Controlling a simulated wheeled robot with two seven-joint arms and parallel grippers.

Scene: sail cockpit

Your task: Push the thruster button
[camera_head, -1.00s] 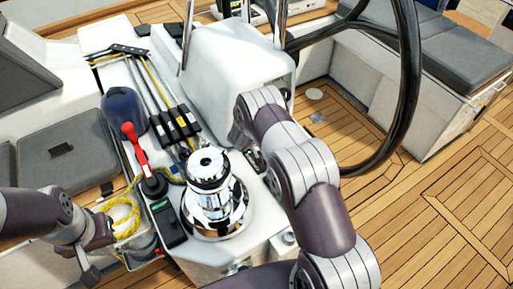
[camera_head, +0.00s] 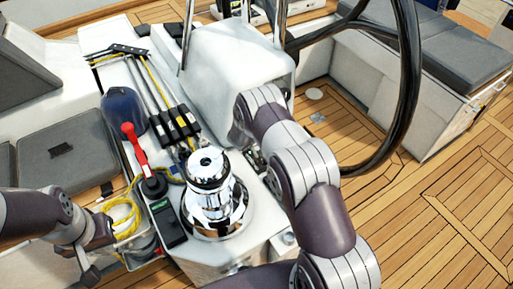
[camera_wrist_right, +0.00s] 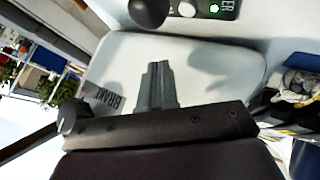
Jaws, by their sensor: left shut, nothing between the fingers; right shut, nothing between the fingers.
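A panel with a lit green light or button (camera_wrist_right: 214,8) shows at the top of the right wrist view, beside lettering that ends in "ER". In the head view the right hand is mostly hidden behind my arm at the console, and I cannot make out the button there. My left gripper (camera_head: 91,274) is shut and empty at the lower left.
A chrome winch (camera_head: 210,195) stands on the white console, with a red-handled lever (camera_head: 133,142) and a yellow rope (camera_head: 125,215) to its left. A black steering wheel (camera_head: 408,80) rises on the right. Wooden deck (camera_head: 440,220) lies open at lower right.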

